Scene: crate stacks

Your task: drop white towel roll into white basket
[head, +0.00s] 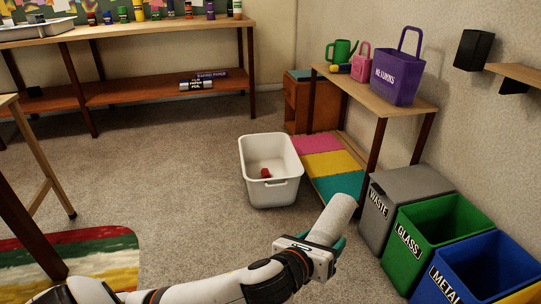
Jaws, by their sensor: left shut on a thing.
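The white basket (272,190) stands on the carpet near the middle of the head view, with a small red object (265,173) inside it. My left gripper (331,238) reaches in from the bottom and is shut on the white towel roll (337,217). The roll is tilted, its upper end pointing up and right. In the picture it is to the right of and below the basket, apart from it. The fingers are partly hidden by the roll and the wrist. My right gripper is not in view.
Waste (393,184), glass (440,212) and metal (490,258) bins line the right wall. A wooden table (405,99) holds a purple basket (396,75) and a green watering can (341,51). Coloured mats (333,163) lie beneath it. Carpet left of the white basket is clear.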

